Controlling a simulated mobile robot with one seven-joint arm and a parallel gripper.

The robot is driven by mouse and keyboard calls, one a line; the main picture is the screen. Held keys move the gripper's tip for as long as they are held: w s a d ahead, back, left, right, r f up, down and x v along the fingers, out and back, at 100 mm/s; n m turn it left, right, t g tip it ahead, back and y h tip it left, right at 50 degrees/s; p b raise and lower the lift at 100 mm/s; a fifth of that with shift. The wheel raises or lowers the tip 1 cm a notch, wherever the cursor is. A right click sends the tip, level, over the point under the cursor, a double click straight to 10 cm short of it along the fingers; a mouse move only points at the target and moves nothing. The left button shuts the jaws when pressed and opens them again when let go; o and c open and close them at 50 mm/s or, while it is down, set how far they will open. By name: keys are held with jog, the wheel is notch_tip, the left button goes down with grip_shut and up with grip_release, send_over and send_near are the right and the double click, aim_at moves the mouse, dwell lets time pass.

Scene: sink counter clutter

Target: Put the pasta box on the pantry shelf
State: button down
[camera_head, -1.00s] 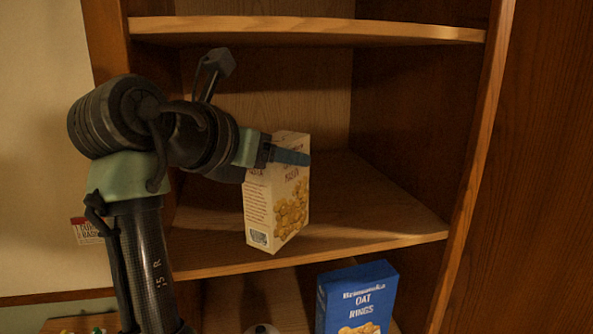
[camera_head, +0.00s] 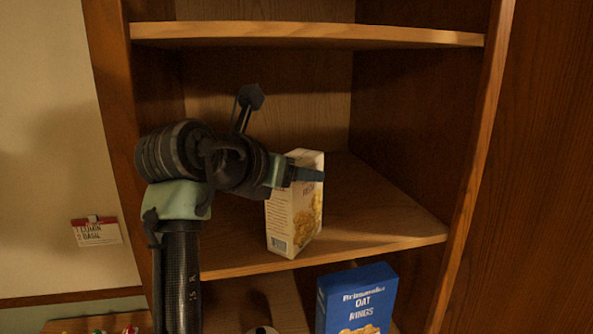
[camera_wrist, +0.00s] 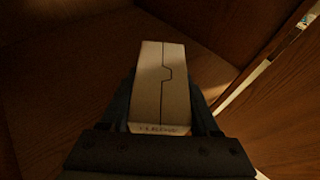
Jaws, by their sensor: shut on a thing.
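The pasta box (camera_head: 290,218), white with yellow pasta pictured on it, is upright in the head view, within the middle compartment of the wooden pantry shelf (camera_head: 390,228). My gripper (camera_head: 306,174) is shut on its upper part, coming from the left. The box's lower edge is close to the shelf board near its front; I cannot tell whether it touches. In the wrist view the box's closed top (camera_wrist: 162,82) shows between my gripper's two fingers (camera_wrist: 163,100).
A blue oat rings box (camera_head: 355,297) stands below on a lower level. An upper shelf board (camera_head: 310,34) spans above my arm. Side walls bound the compartment. The middle board is clear to the right of the box. A note card (camera_head: 97,232) hangs on the left wall.

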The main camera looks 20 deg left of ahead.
jog(key=shift+c, duration=0.6)
grip_release()
jog(key=b+v, duration=0.7)
jog(key=v, duration=0.5)
jog(key=w+d+r+m+t+y, duration=0.3)
jog(key=d+m+t, duration=0.55)
jog(key=m, duration=0.85)
jog(key=s+d+r+m+t, duration=0.2)
jog(key=s+d+r+m, duration=0.1)
jog(key=s+d+m, duration=0.3)
jog(key=s+d+r+m+t, duration=0.3)
jog(key=s+d+m, duration=0.3)
jog(key=s+m, duration=0.2)
jog(key=m, duration=0.2)
jog(key=shift+m+p, duration=0.3)
jog(key=shift+m, duration=0.1)
